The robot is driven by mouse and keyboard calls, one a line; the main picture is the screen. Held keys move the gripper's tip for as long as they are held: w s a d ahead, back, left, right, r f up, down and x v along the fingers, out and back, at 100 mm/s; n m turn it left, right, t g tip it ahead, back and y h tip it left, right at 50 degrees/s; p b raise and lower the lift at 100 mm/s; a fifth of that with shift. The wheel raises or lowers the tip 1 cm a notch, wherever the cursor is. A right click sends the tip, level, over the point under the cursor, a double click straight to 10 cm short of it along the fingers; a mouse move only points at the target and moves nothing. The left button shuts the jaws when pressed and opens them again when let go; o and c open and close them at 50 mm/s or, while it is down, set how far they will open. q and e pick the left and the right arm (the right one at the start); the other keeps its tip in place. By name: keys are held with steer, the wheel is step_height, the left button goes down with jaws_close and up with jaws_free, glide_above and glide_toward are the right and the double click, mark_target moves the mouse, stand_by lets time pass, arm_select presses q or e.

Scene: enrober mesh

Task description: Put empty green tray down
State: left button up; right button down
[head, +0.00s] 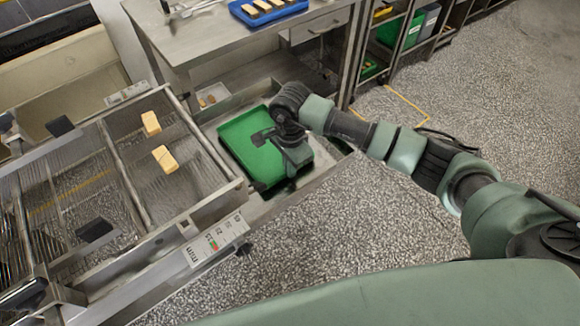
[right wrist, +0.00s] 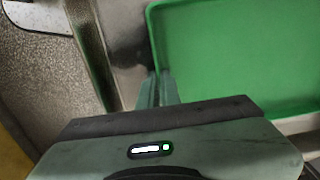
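The empty green tray (head: 238,132) is at the middle of the head view, over a metal ledge between the mesh machine and the steel table. In the right wrist view the tray (right wrist: 235,60) fills the upper right. My right gripper (head: 262,138) reaches over the tray from the right. In the right wrist view its fingers (right wrist: 158,88) are close together on the tray's near left rim, with the wall between them. I cannot tell whether the tray rests fully on the ledge. My left gripper is not in view.
The wire mesh (head: 85,165) at left carries two pale yellow bars (head: 165,158). The steel table (head: 215,35) behind holds a blue tray (head: 268,12) with several bars. Shelves with bins (head: 412,30) stand at the back right. Speckled floor (head: 350,225) is open at right.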

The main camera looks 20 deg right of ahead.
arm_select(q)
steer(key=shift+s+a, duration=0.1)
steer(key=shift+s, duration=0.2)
arm_select(e)
steer(key=shift+f, duration=0.3)
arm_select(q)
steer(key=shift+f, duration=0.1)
arm_select(e)
steer(key=c, duration=1.6)
jaws_free()
steer(key=shift+f, duration=0.1)
